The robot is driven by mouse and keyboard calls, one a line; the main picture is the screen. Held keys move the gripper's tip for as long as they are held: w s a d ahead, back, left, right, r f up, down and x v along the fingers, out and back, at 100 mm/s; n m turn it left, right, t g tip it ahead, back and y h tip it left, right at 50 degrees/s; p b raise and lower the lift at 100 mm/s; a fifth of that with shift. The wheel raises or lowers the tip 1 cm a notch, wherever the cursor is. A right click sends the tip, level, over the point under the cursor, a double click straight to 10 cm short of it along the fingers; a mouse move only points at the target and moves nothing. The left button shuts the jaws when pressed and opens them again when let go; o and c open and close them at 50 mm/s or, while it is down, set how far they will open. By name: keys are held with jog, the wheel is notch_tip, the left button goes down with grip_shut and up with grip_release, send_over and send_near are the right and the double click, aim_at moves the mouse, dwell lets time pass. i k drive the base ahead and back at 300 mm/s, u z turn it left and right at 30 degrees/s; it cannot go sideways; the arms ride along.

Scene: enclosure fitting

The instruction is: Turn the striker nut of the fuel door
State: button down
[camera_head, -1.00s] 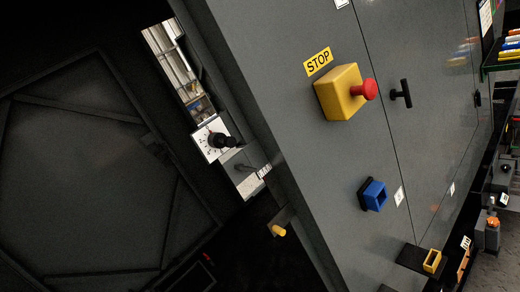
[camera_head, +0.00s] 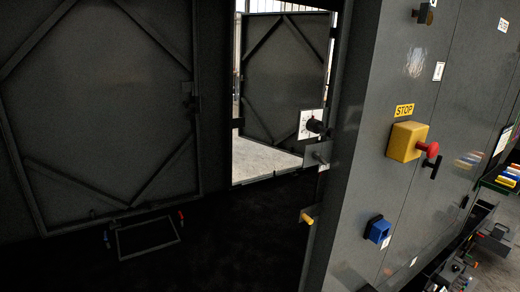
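No part of my gripper shows in the camera view. No label names the fuel door or its striker nut, so I cannot tell for sure which parts they are. A large dark braced door panel (camera_head: 110,95) fills the left. Another braced door (camera_head: 283,75) shows through a bright opening in the middle. Beside the opening, a black knob (camera_head: 316,126) sits on a white marked plate (camera_head: 304,124). Below it is a small grey plate (camera_head: 323,152) with a short stud. A small yellow-ended part (camera_head: 307,216) sticks out lower down.
The grey cabinet wall (camera_head: 370,190) stands on the right. It carries a yellow box (camera_head: 405,141) with a red button (camera_head: 430,149), a STOP sign (camera_head: 404,110), a black handle (camera_head: 436,167) and a blue socket (camera_head: 379,229). A thin frame (camera_head: 148,254) lies low at left. The dark floor is otherwise open.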

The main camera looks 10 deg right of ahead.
aim_at(317, 157)
jog(key=u, duration=0.25)
jog(key=k, duration=0.85)
jog(key=z, duration=1.3)
jog(key=i, duration=1.65)
jog(key=u, duration=0.05)
